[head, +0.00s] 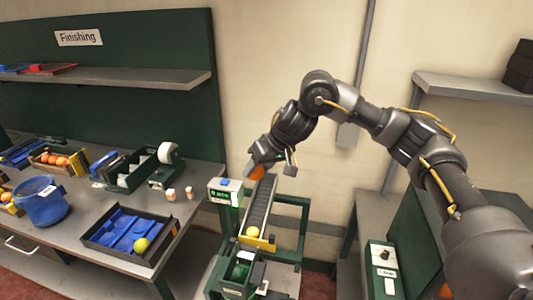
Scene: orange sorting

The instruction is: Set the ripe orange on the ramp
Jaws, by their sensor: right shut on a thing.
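My right gripper (259,166) is shut on an orange fruit (256,173) and holds it at the upper end of the ramp, seen in the head view. The gripper body hides part of the orange. I cannot tell whether the orange touches the ramp. The ramp (261,205) is a dark grey sloping track on a green frame. A yellow fruit (252,232) lies at its lower end, by a yellow end plate. My left gripper is not in view.
Left of the ramp, a grey bench (75,245) holds a dark tray (103,246) with blue inserts and a yellow-green fruit (142,245), a blue bucket (41,202) and a crate of oranges (55,160). A green control box (225,192) stands close beside the ramp top.

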